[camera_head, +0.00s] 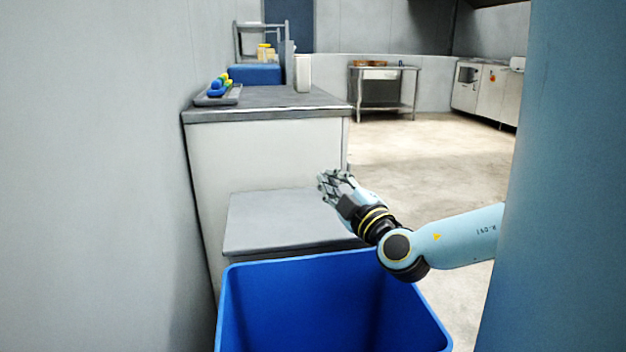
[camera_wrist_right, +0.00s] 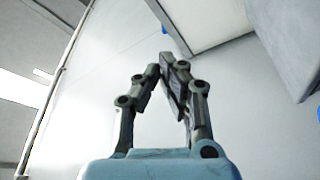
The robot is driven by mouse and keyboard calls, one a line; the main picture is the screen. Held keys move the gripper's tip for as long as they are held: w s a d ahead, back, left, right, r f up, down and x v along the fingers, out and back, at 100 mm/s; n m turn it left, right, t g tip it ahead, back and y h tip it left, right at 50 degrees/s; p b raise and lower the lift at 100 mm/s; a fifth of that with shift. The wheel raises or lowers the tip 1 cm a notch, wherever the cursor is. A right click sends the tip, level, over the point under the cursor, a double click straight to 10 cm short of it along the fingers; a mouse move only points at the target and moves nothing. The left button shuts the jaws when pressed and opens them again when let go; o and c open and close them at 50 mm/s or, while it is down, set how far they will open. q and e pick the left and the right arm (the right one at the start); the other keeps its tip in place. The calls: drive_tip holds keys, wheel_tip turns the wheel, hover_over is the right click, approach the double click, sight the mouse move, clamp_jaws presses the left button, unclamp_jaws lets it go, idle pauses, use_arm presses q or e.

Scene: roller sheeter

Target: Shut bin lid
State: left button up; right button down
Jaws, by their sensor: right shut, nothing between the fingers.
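The blue bin (camera_head: 300,285) stands open at the bottom of the head view, its inside visible and its near part cut off by the frame. The grey lid (camera_head: 280,222) is open behind the bin's far rim, in front of the white counter; I cannot tell its exact tilt. My right gripper (camera_head: 326,183) is shut and empty, over the lid's right far part in the picture. I cannot tell whether it touches the lid. In the wrist view, the right gripper's fingers (camera_wrist_right: 168,68) come together with nothing between them. My left gripper is not in view.
The white counter (camera_head: 265,155) behind the lid carries a tray (camera_head: 218,96) with coloured items, a blue box (camera_head: 255,74) and a white container (camera_head: 303,74). A grey wall (camera_head: 90,180) runs close on the left. Open floor (camera_head: 430,160) lies right of the counter.

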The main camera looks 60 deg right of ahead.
drive_tip(key=shift+s, duration=0.1)
drive_tip(key=v, duration=1.2)
